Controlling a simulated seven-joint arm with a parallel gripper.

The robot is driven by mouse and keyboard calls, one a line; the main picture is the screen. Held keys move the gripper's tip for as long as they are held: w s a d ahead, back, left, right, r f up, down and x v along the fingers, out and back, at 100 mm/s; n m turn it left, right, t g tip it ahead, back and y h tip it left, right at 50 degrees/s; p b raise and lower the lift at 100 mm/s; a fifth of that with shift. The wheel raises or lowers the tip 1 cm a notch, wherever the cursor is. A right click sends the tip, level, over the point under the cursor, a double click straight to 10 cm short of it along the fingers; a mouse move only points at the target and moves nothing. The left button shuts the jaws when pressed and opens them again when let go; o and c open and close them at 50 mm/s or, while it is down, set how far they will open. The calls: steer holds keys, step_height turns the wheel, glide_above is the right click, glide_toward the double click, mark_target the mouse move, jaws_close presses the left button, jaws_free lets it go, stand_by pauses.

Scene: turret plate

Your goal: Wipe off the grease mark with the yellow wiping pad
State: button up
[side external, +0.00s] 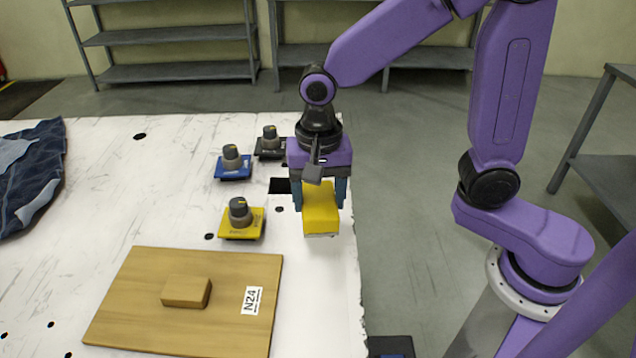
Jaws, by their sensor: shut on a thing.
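My gripper (319,200) is shut on the yellow wiping pad (321,216), a yellow block with a pale underside. It holds the pad near the right edge of the white table (180,222). The pad seems to be a little above the surface, but I cannot tell the gap for sure. I cannot pick out the grease mark with certainty. A black rectangular patch (279,186) lies just left of the gripper, and several small dark spots dot the table.
Knobs on yellow (240,222), blue (233,168) and black (269,148) plates stand left of the gripper. A wooden board (140,290) with a small wooden block (186,291) and an N24 label lies in front. Dark blue cloth (30,180) lies far left.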

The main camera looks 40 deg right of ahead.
steer(key=shift+f, duration=2)
steer(key=shift+w+f, duration=0.1)
steer(key=shift+f, duration=0.75)
steer(key=shift+w+d+f, duration=0.1)
steer(key=shift+w+d, duration=0.5)
steer(key=shift+d, duration=0.05)
steer(key=shift+c, duration=0.5)
steer(key=shift+w+d, duration=2.15)
steer(key=shift+d, duration=0.05)
steer(key=shift+s+a, duration=2.9)
steer(key=shift+r, duration=4.1)
